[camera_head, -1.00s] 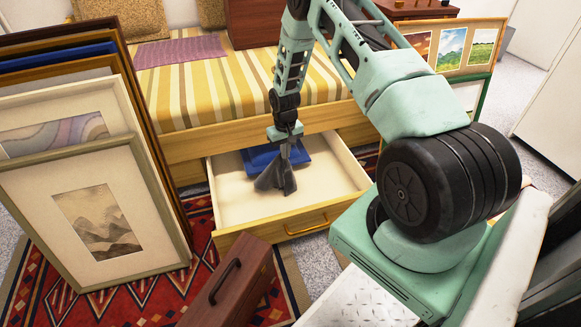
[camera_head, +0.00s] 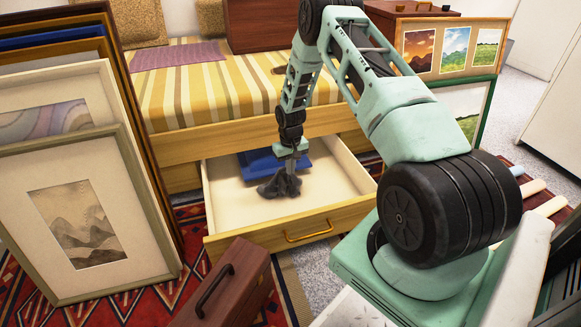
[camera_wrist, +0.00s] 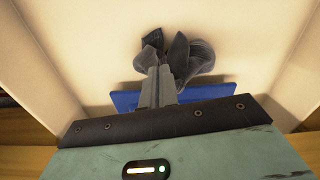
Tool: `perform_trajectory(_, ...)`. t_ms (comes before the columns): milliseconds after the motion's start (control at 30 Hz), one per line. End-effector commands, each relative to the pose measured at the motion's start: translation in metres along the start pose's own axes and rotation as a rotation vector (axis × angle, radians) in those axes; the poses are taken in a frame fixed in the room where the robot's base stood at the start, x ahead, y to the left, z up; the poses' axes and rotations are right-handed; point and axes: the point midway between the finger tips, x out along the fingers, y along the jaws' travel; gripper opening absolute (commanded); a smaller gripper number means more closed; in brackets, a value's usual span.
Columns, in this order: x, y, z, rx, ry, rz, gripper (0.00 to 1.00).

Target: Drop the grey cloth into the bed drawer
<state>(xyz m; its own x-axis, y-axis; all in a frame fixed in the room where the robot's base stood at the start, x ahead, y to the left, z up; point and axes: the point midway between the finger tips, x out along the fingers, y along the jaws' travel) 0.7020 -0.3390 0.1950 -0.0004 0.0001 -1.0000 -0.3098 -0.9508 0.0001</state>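The grey cloth (camera_head: 279,187) is bunched up inside the open bed drawer (camera_head: 350,208), low at its floor. It also shows as a crumpled dark bundle in the wrist view (camera_wrist: 196,58). My gripper (camera_head: 291,168) reaches down into the drawer from above. In the wrist view its fingers (camera_wrist: 160,88) are together, with the cloth at their tips. The part of the cloth between the fingertips is hidden. A blue folded item (camera_head: 258,163) lies in the back of the drawer, behind the cloth.
Framed prints (camera_head: 85,215) lean in a stack on the left. A brown case (camera_head: 228,287) with a handle stands before the drawer on the red rug. The striped bed (camera_head: 210,90) is above the drawer. A board with pictures (camera_head: 452,48) stands at the right.

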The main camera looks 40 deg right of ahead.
Motion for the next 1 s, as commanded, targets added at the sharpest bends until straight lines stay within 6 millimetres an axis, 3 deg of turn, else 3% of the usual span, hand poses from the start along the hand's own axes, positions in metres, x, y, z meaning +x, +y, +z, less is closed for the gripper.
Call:
perform_trajectory(67, 0.0075, 0.0, -0.0003, 0.0, 0.001, 0.0, 0.0)
perform_trajectory(333, 0.0066, 0.0, -0.0002, 0.0, 0.0, 0.0, 0.0)
perform_trajectory(367, 0.0066, 0.0, -0.0001, 0.0, 0.0, 0.0, 0.05)
perform_trajectory(433, 0.0066, 0.0, -0.0001, 0.0, 0.0, 0.0, 0.24)
perform_trajectory(633, 0.0066, 0.0, -0.0001, 0.0, 0.0, 0.0, 0.27)
perform_trajectory(667, 0.0066, 0.0, -0.0001, 0.0, 0.0, 0.0, 0.3)
perform_trajectory(733, 0.0066, 0.0, -0.0001, 0.0, 0.0, 0.0, 0.49)
perform_trajectory(767, 0.0066, 0.0, -0.0001, 0.0, 0.0, 0.0, 0.55)
perform_trajectory(967, 0.0067, 0.0, -0.0001, 0.0, 0.0, 0.0, 0.55)
perform_trajectory(1000, 0.0067, 0.0, -0.0001, 0.0, 0.0, 0.0, 0.66)
